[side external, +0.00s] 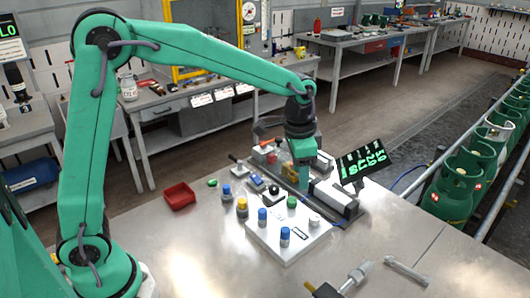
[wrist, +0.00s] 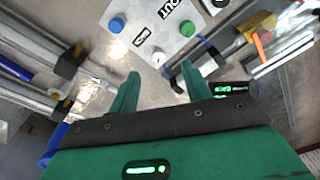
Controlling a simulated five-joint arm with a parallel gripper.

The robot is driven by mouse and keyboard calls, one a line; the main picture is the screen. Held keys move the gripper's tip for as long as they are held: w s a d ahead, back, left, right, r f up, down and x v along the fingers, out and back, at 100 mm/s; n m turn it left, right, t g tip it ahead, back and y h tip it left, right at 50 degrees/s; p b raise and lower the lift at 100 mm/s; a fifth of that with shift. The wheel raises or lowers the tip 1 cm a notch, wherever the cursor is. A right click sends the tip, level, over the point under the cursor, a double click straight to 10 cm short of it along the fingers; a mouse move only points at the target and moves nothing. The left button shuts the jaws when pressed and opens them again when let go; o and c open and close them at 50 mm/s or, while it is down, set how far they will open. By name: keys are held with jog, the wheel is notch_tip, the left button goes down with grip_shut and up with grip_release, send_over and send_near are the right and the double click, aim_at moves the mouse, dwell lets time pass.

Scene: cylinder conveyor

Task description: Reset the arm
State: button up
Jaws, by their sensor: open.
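My green arm reaches over the steel table (side external: 190,260). My gripper (side external: 303,182) points down near the back of the work area, beside a small display (side external: 361,165) with green characters. In the wrist view, my gripper's two green fingers (wrist: 160,84) are spread apart with nothing between them. A white board (side external: 272,240) carries blue, green and white capped pieces. The wrist view shows a blue cap (wrist: 116,25), a green cap (wrist: 187,28) and a white cap (wrist: 158,60) beyond the fingertips. In the side view, the fingertips are partly lost among the fixtures behind.
A red tray (side external: 179,196) sits left of the board. Blue-topped (side external: 227,192) and yellow-topped (side external: 242,207) pieces stand between them. Tools (side external: 357,276) lie at the front right. Green gas cylinders (side external: 452,192) line the conveyor on the right. The table's front left is clear.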

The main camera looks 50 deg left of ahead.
jog(key=s+a+r+n+t, duration=0.2)
jog(key=s+a+r+n, duration=0.1)
jog(key=s, duration=0.8)
jog(key=s+a+r+n+t, duration=0.2)
jog(key=s+a, duration=0.4)
jog(key=s, duration=0.5)
jog(key=shift+s+r+n+t, duration=0.15)
jog(key=shift+r+n+t, duration=0.15)
jog(key=shift+r+n, duration=0.55)
jog(key=shift+r, duration=0.15)
grip_shut()
